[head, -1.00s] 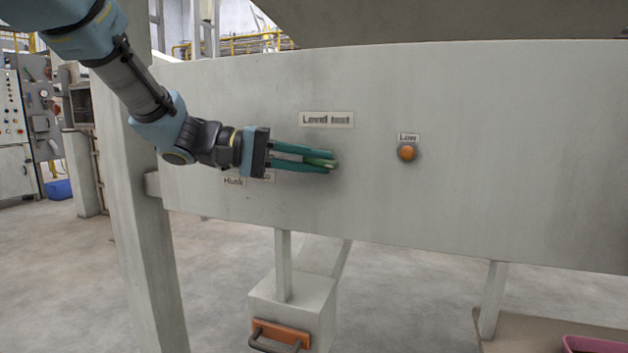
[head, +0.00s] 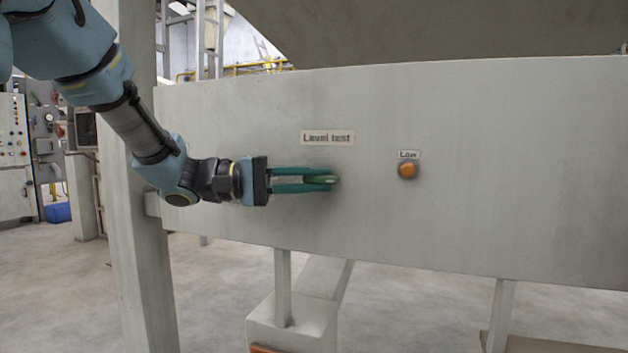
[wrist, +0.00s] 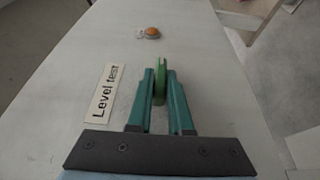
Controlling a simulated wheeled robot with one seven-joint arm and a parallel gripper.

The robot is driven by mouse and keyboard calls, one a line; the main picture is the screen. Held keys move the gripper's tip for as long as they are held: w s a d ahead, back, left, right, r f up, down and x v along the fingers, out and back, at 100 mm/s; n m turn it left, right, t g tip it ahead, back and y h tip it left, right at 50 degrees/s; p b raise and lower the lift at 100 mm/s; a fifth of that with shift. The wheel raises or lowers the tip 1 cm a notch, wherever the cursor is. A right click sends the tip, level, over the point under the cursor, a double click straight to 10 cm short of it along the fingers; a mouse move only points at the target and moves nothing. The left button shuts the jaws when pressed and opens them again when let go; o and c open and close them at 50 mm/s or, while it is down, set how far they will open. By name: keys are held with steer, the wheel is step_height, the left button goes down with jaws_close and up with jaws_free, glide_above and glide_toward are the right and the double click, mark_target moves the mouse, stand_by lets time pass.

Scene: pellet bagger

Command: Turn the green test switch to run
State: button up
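The green test switch (head: 328,180) is on the pale panel (head: 500,190), below the "Level test" label (head: 327,138). My gripper (head: 325,179) reaches it from the left, with its teal fingers above and below the switch. In the wrist view the switch (wrist: 160,82) stands between the two fingertips (wrist: 160,85), which appear closed against its sides. The fingers cover part of the switch, and I see no position marks, so I cannot tell its setting.
An orange lamp (head: 407,170) under a "Low" label (head: 409,154) is to the right on the panel. A concrete post (head: 145,260) stands at the left, close to my arm. The panel around the switch is otherwise flat and clear.

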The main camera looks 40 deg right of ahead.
steer(key=o, duration=0.3)
steer(key=shift+w, duration=0.35)
steer(key=shift+o, duration=0.2)
steer(key=shift+s, duration=0.1)
steer(key=v, duration=1)
steer(key=shift+w+a+p, duration=0.2)
steer(key=shift+a+p, duration=0.1)
steer(key=shift+p, duration=0.1)
